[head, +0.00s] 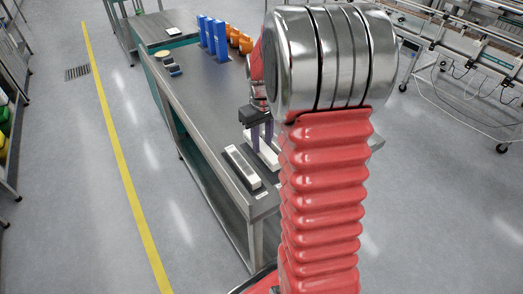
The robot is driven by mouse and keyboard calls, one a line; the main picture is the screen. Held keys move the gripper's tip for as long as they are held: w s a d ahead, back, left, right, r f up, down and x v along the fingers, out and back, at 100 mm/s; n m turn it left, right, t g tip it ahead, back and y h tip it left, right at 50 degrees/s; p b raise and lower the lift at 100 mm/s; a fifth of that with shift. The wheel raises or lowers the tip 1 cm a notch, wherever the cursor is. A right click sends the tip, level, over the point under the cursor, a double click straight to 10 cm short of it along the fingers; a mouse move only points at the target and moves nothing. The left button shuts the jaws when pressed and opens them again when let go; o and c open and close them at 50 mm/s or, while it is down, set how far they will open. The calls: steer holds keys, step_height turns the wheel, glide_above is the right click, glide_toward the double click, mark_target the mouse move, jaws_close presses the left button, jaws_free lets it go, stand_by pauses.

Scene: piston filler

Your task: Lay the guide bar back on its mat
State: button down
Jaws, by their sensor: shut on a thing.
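My gripper (262,141) points down over the near part of the dark bench, its two purple-grey fingers shut on a long white piece, which looks like the guide bar (264,155). The red arm hides the right side of this piece, and I cannot tell whether it touches the bench top. To its left, near the bench's front left edge, lies a narrow dark mat or holder (256,184) with a light grey strip (239,163) along its middle. I cannot tell whether the strip is a separate bar. The gripper is to the right of it, apart from it.
The bench (200,92) has bare room behind the gripper. Blue upright blocks (214,37) and orange parts (240,41) stand at its far end. Small round pieces (168,63) lie at the far left edge. A yellow floor line (112,130) runs left of the bench.

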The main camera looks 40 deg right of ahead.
mark_target(262, 146)
steer(key=shift+f, duration=1.85)
steer(key=c, duration=1.4)
jaws_free()
steer(key=shift+f, duration=0.1)
step_height(262, 146, up, 12)
steer(key=shift+a, duration=0.1)
